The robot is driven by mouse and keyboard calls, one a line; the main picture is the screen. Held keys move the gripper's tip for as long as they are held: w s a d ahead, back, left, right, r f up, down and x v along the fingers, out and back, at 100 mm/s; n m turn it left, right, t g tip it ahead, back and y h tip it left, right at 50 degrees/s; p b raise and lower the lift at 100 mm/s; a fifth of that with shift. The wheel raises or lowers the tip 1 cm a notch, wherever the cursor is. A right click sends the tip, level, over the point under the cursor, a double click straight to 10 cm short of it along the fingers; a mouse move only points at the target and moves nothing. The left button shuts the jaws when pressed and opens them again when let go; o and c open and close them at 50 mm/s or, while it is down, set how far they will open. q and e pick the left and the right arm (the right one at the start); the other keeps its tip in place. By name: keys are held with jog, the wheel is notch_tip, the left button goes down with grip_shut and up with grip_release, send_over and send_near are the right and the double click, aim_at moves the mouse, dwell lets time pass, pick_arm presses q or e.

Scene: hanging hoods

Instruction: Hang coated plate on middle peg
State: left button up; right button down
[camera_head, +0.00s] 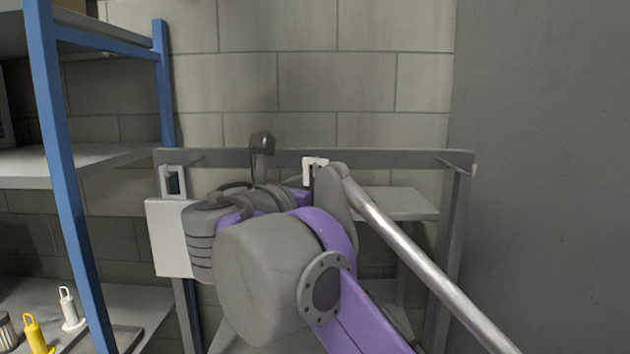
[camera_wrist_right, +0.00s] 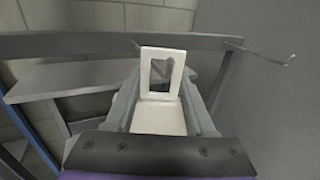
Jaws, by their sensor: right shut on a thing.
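The coated plate, a white piece with a rectangular hanging loop, is in my right gripper (camera_wrist_right: 160,110). In the right wrist view the plate (camera_wrist_right: 160,122) sits between the two grey fingers, its loop standing up in front of the rack bar. In the head view only the plate's white loop top (camera_head: 315,162) shows above my right wrist, near the middle of the grey rack bar (camera_head: 390,158). The middle peg is largely hidden; I cannot tell whether the loop is around it. My left gripper is not in view.
Another white plate (camera_head: 165,240) hangs at the bar's left end. The right peg (camera_head: 460,165) is bare. A blue-framed shelf (camera_head: 60,150) stands left, with yellow (camera_head: 36,335) and white (camera_head: 70,308) looped items. A grey shelf (camera_head: 400,203) lies behind the bar.

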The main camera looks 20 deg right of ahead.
jog(key=shift+f, duration=0.6)
jog(key=shift+c, duration=0.9)
grip_release()
